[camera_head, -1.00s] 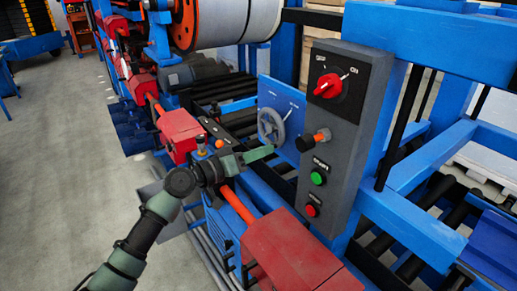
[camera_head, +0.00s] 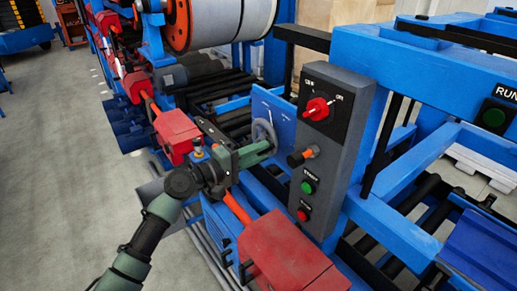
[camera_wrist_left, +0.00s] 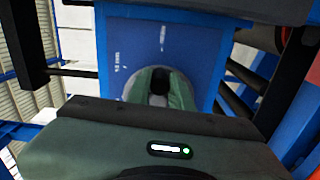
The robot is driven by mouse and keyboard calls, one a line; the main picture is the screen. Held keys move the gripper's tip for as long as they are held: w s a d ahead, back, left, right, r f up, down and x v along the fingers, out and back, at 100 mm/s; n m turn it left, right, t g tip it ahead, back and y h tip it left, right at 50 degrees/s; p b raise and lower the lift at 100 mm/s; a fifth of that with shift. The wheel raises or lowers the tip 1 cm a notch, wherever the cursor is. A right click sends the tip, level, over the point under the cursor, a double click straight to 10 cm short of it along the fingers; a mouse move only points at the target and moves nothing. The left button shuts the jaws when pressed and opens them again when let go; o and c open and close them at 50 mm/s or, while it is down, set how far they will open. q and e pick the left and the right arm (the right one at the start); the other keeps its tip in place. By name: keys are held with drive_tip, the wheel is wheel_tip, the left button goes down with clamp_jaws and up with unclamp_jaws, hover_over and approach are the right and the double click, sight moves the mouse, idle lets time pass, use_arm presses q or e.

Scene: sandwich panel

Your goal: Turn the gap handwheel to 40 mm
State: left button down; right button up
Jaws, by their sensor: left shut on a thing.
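The grey gap handwheel (camera_head: 262,128) is mounted on a blue plate (camera_head: 283,112) left of the grey control box. My left gripper (camera_head: 268,148) reaches it from the left and is shut on the handwheel, covering much of its lower part. In the left wrist view the green fingers (camera_wrist_left: 160,92) close in front of the wheel, with a dark part between them; the grey rim (camera_wrist_left: 129,86) shows beside them. The blue plate (camera_wrist_left: 140,40) carries small white marks, too small to read surely. I cannot tell the wheel's setting. My right gripper is not in view.
The grey control box (camera_head: 325,150) stands close right of the handwheel, with a red rotary switch (camera_head: 318,108), an orange-and-black knob (camera_head: 302,156), a green button (camera_head: 307,187) and a red button (camera_head: 303,215). Red housings (camera_head: 285,250) lie below my left arm. Grey floor is free at left.

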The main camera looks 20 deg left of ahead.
use_arm(q)
drive_tip(key=shift+w+a+r+n+p, duration=0.1)
drive_tip(key=shift+a+r+n+p, duration=0.05)
drive_tip(key=shift+r+n+p, duration=0.65)
drive_tip(key=shift+f, duration=0.1)
drive_tip(key=c, duration=1.3)
unclamp_jaws()
drive_tip(key=shift+f, duration=0.1)
drive_tip(key=b+v, duration=0.3)
drive_tip(key=v, duration=0.4)
drive_tip(key=shift+s+a+b, duration=0.25)
drive_tip(key=shift+s+b, duration=0.1)
